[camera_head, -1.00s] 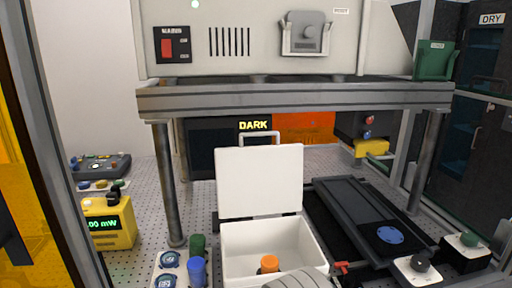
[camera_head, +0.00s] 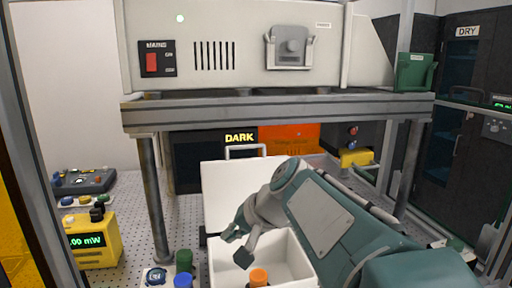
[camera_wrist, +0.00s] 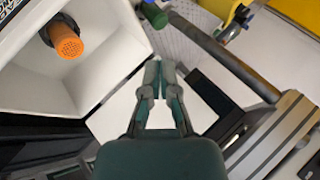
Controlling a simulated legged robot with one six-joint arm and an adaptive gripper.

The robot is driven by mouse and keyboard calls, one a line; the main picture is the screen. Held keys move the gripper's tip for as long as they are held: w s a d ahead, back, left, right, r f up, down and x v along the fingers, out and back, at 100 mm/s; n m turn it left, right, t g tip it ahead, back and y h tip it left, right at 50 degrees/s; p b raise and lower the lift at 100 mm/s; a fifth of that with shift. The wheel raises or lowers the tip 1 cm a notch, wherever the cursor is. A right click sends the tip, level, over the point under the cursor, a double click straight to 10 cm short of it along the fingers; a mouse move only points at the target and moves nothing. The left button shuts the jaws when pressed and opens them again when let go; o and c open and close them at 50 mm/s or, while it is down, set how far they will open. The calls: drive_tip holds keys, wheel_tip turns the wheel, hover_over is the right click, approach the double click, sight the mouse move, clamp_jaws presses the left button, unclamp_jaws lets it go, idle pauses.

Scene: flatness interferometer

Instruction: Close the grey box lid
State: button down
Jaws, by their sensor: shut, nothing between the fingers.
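The box (camera_head: 300,262) is a pale, nearly white open container with an orange-capped item (camera_head: 259,277) inside. Its lid (camera_head: 224,183) stands open and upright at the back, with a grey handle (camera_head: 246,151) on top. In the wrist view the box (camera_wrist: 108,40) is at the upper left with the orange cap (camera_wrist: 66,40), and pale lid surface (camera_wrist: 112,118) shows beside and behind the fingers. My gripper (camera_wrist: 160,68) is shut and empty. In the head view my gripper (camera_head: 238,245) is over the box, in front of the lid; I cannot tell whether it touches the lid.
A metal frame with a heavy instrument (camera_head: 230,45) spans above and behind the box, its left post (camera_head: 154,200) close by. Green (camera_head: 184,262) and blue bottles stand left of the box. A yellow power meter (camera_head: 93,241) is farther left. My arm covers the right side.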

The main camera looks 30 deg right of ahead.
drive_tip(key=w+d+r+m+t+y, duration=0.1)
drive_tip(key=w+d+r+m+t, duration=0.2)
drive_tip(key=d, duration=0.5)
drive_tip(key=w+d+r+m+t, duration=0.2)
drive_tip(key=w+d+r, duration=0.25)
drive_tip(key=d, duration=0.45)
drive_tip(key=w+d+r+m+t+y, duration=0.1)
drive_tip(key=w+d+r+m+t, duration=0.15)
drive_tip(key=w+d, duration=0.4)
drive_tip(key=w+a, duration=0.4)
drive_tip(key=shift+w+a+t, duration=0.15)
drive_tip(key=shift+w+t, duration=0.05)
drive_tip(key=shift+t, duration=0.15)
drive_tip(key=shift+s+f, duration=0.1)
